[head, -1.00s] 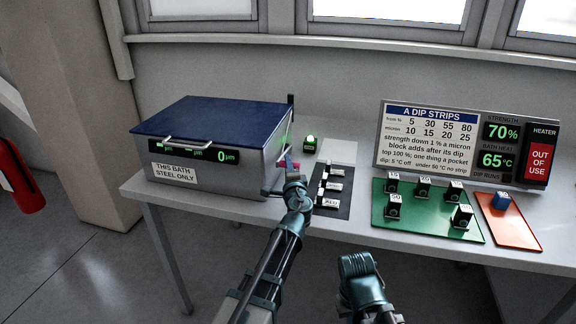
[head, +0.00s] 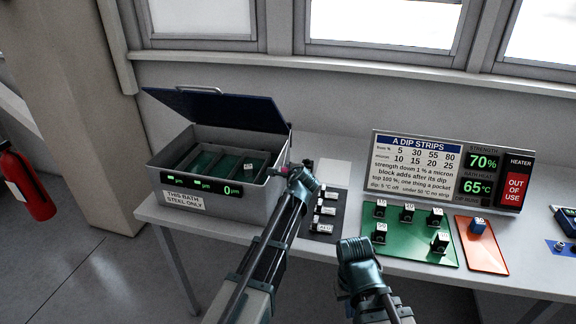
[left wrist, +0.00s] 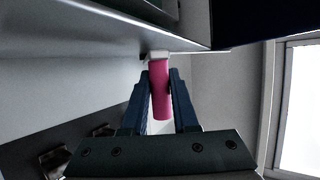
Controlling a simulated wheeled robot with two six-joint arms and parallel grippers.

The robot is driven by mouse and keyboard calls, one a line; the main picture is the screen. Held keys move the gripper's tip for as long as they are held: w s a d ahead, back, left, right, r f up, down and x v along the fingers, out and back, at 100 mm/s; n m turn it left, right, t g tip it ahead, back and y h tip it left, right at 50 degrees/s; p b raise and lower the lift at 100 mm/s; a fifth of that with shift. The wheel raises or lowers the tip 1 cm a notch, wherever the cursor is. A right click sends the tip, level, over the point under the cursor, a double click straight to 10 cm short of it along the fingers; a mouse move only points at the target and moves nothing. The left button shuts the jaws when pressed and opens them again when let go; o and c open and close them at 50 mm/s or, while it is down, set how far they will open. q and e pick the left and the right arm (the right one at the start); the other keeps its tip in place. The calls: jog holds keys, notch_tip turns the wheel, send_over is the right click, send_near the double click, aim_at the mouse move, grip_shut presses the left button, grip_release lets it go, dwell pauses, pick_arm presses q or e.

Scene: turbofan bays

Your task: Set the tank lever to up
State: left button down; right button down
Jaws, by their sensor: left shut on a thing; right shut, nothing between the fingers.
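The tank (head: 232,203) is a grey box on the bench at the left, with its dark blue lid (head: 225,107) raised. Its lever has a pink handle (left wrist: 160,92), which meets a pale mount at the tank's edge in the left wrist view. My left gripper (head: 292,172) is at the tank's right side, shut on the pink handle, with a finger on either side of it. The gripper hides most of the lever in the head view, so I cannot tell its exact angle. My right gripper (head: 357,250) is shut and empty, in front of the bench.
A dark strip with white-labelled pieces (head: 325,212) lies right of the tank. A green mat (head: 403,247) holds several black labelled blocks. An orange mat (head: 482,252) holds a blue block (head: 478,226). A dip-strips board (head: 415,162) stands behind. A fire extinguisher (head: 28,185) is at far left.

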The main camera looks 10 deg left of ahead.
pick_arm(q)
jog(key=w+r+m+g+p, duration=0.1)
jog(key=w+r+g+p, duration=0.3)
jog(key=w+p, duration=0.4)
jog(key=shift+w+r+g+p, duration=0.4)
jog(key=shift+g+p, duration=0.5)
jog(key=shift+p, duration=0.35)
jog(key=shift+d, duration=0.1)
jog(key=c, duration=0.7)
grip_release()
jog(key=shift+w, duration=0.1)
jog(key=p+v, duration=0.3)
jog(key=v, duration=0.1)
jog(key=p+v, duration=0.4)
jog(key=v, duration=0.1)
jog(key=p+v, duration=0.4)
jog(key=v, duration=0.1)
jog(key=shift+a+r, duration=0.1)
jog(key=shift+a, duration=0.2)
